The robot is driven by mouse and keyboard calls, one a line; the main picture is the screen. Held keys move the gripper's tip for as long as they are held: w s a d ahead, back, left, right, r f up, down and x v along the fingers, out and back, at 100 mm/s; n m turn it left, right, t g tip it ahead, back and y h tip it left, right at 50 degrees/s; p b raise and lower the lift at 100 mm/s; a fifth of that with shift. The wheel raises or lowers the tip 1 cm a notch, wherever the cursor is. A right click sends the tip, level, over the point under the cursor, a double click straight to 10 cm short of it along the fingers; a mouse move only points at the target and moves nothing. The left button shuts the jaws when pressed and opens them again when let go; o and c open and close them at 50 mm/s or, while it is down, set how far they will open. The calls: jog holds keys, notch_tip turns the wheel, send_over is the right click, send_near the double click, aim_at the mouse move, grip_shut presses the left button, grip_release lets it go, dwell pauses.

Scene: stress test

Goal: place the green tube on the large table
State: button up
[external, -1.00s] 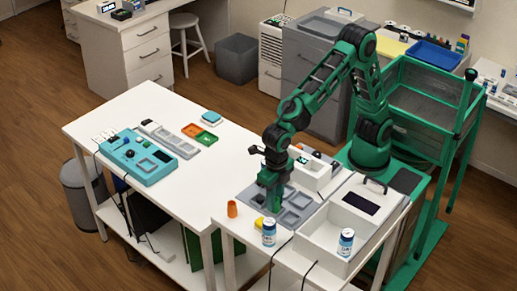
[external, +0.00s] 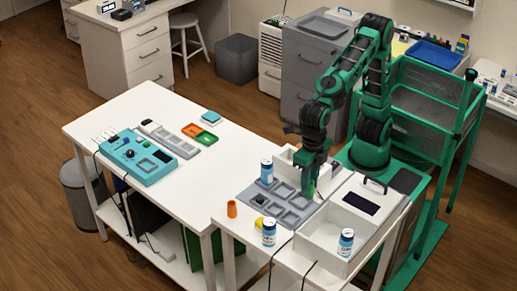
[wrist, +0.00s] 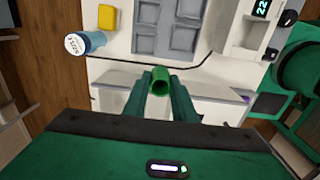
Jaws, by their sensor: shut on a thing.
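The green tube (wrist: 160,82) shows in the wrist view as a short hollow cylinder with its open end visible. My gripper (wrist: 160,98) is shut on it, with one green finger on each side. In the external view my gripper (external: 310,188) hangs over the right side of the grey compartment tray (external: 253,210). There the tube cannot be told apart from the green fingers. The large table (external: 170,180) is the long white one at the left, and my gripper is away to its right.
On the large table are a teal device (external: 135,155), a grey tray (external: 172,142), and orange and green trays (external: 207,137). The large table's middle is clear.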

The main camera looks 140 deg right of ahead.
jog(key=shift+s+a+r, duration=0.15)
jog(key=shift+a+r, duration=0.15)
jog(key=shift+a, duration=0.15)
notch_tip(320, 180, up, 5)
jog(key=s+d+m, duration=0.4)
jog(key=d+m, duration=0.1)
jog(key=d, duration=1.4)
jog(key=s+d+m, duration=0.3)
jog(key=d+m, duration=0.1)
jog(key=d, duration=1.5)
jog(key=f, duration=2.4)
jog(key=shift+d+f, duration=0.2)
jog(key=shift+f, duration=0.05)
jog(key=o, duration=0.8)
jog(key=shift+f, duration=0.1)
jog(key=shift+o, duration=1.1)
